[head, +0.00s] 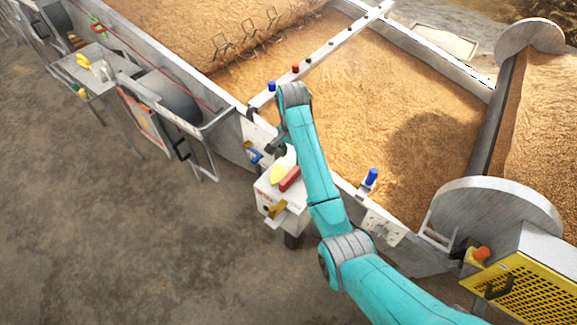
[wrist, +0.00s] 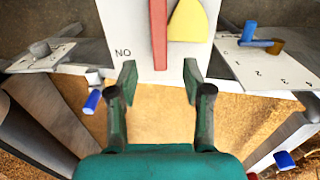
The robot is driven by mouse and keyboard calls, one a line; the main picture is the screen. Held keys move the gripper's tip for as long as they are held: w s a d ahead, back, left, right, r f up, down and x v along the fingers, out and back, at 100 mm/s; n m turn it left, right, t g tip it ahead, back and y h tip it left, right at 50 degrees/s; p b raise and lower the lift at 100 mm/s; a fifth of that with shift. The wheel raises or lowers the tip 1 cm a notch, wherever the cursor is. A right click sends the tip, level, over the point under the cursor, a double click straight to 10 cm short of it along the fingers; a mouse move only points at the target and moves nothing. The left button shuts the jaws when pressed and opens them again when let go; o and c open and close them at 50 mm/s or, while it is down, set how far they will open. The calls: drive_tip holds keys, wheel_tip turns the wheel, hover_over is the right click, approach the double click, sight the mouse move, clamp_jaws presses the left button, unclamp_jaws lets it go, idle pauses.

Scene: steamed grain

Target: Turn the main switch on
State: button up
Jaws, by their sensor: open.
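A white box (head: 268,200) stands at the outer wall of the grain bed, with a red bar (head: 290,179) and a yellow piece (head: 278,174) on its top. A yellow-brown handle (head: 277,209) is on its front. In the wrist view the red bar (wrist: 158,35) lies lengthwise on a white panel (wrist: 122,25) marked "NO", beside the yellow piece (wrist: 188,20). Which part is the main switch I cannot tell for sure. My gripper (wrist: 158,76) is open and empty, its fingertips apart on either side of the red bar's line. In the head view my gripper (head: 277,148) is just above the box, partly hidden by my arm.
A blue handle (head: 252,153) is on the wall left of the box. A blue knob (head: 371,177) and a white plate (head: 384,228) are to the right. A white beam (head: 330,46) with knobs crosses the grain. A yellow grille (head: 515,285) is at lower right.

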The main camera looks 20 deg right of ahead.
sight(291, 173)
wheel_tip(291, 173, down, 10)
drive_tip(key=shift+f, duration=0.2)
idle(0.3)
clamp_jaws()
